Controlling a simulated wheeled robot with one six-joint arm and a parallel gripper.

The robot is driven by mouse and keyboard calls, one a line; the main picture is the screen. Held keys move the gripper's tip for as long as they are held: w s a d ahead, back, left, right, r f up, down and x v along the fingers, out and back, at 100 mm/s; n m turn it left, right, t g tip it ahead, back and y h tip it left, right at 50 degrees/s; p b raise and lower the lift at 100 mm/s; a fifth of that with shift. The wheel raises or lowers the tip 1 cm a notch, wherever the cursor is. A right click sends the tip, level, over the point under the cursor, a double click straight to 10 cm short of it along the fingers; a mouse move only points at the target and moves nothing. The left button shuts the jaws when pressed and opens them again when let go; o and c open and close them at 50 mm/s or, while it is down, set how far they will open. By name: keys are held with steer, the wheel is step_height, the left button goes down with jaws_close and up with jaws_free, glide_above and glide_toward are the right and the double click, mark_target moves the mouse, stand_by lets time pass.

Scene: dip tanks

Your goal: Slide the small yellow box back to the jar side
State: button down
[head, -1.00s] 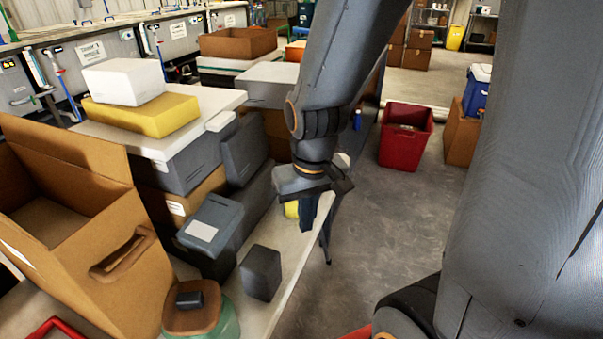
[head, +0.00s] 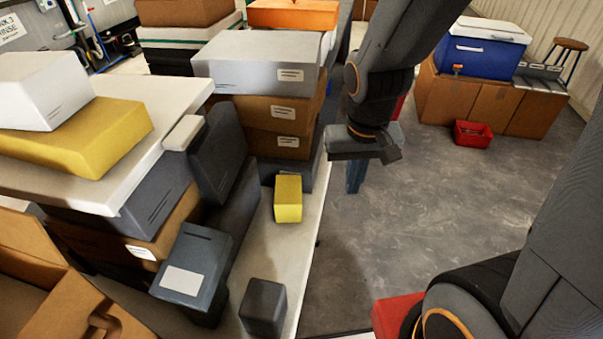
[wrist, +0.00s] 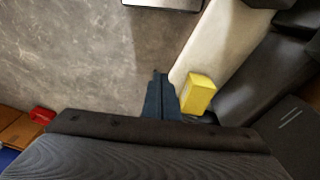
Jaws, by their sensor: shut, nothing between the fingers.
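The small yellow box (head: 288,198) stands upright on the pale bench strip (head: 298,238), near its right edge. It also shows in the wrist view (wrist: 199,93), just right of my fingers. My gripper (head: 355,180) is shut and empty. In the head view it hangs right of the box, past the bench edge, with the grey floor behind it. In the wrist view my fingers (wrist: 160,97) point along the bench edge, close beside the box; whether they touch it is unclear. The jar is not in view now.
A small dark box (head: 263,306) stands nearer on the strip. Stacked cartons (head: 285,115) stand behind the yellow box. Open floor (head: 430,200) lies to the right.

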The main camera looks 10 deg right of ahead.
steer(key=w+a+f+m+b, duration=0.1)
steer(key=a+f+b, duration=0.1)
steer(key=a+f, duration=0.45)
steer(key=w+a+f+m+b, duration=0.15)
steer(key=a+f, duration=0.25)
steer(key=a, duration=0.5)
steer(key=p, duration=0.7)
glide_toward(292, 189)
steer(key=shift+t, duration=0.3)
steer(key=f, duration=0.3)
steer(key=w+f, duration=0.1)
steer(key=f, duration=0.1)
steer(key=shift+f, duration=0.4)
steer(key=shift+f+b, duration=0.4)
steer(key=shift+f, duration=0.1)
steer(key=shift+s+f, duration=0.1)
